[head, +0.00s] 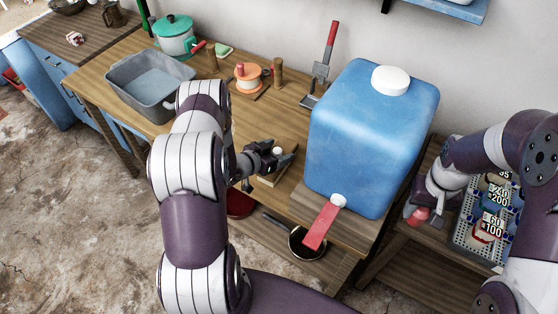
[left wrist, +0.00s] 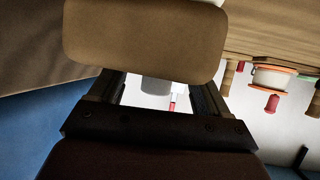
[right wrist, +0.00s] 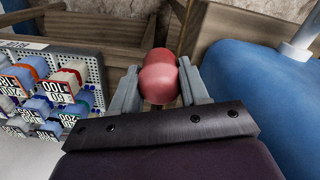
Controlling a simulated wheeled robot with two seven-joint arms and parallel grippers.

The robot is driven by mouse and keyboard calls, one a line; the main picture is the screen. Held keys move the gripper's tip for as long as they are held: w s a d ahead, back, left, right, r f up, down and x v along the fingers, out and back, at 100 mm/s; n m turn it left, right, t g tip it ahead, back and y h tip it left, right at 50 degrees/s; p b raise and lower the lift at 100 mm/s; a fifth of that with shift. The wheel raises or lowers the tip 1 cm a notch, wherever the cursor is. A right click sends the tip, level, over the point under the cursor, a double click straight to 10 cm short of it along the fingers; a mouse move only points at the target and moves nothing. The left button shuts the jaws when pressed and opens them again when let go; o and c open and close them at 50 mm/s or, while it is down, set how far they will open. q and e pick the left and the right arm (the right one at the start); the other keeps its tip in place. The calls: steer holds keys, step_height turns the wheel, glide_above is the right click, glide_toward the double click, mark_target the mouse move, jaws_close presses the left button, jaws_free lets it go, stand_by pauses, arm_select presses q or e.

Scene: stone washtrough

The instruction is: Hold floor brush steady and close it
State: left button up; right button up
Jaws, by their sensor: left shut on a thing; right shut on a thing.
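My left gripper (head: 275,158) is shut on a brown block with rounded corners (left wrist: 145,40), over the wooden bench beside the blue tank. The block looks like the back of a brush and hides the fingertips in the left wrist view. A small pale round piece (head: 278,151) shows at the jaws, and a grey-white piece (left wrist: 156,87) shows between the fingers. My right gripper (head: 418,212) is shut on a rounded pink-red thing (right wrist: 158,78), to the right of the tank. What this is part of is hidden. I cannot identify the floor brush with certainty.
The blue tank (head: 370,130), with a red tap lever (head: 320,226), stands between my grippers. A grey basin (head: 150,88), a green-lidded pot (head: 174,35) and an orange-and-white spool (head: 248,76) stand on the bench. A pegboard tray of labelled pieces (right wrist: 98,72) lies near my right gripper.

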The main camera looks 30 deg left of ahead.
arm_select(q)
steer(key=shift+r, duration=0.4)
steer(key=c, duration=0.5)
step_height(320, 180, up, 3)
steer(key=shift+w+a+b, duration=0.1)
steer(key=shift+b, duration=0.2)
steer(key=shift+s+d+r+b, duration=0.1)
steer(key=shift+s+d+r, duration=0.6)
steer(key=shift+s+r, duration=0.85)
steer(key=shift+s+d+r+b, duration=0.1)
steer(key=shift+s+d+r, duration=0.7)
steer(key=shift+s, duration=1.35)
steer(key=shift+s+d+r+b, duration=0.1)
steer(key=shift+s+d+r, duration=0.55)
steer(key=shift+s+r, duration=0.9)
steer(key=shift+s+f, duration=0.35)
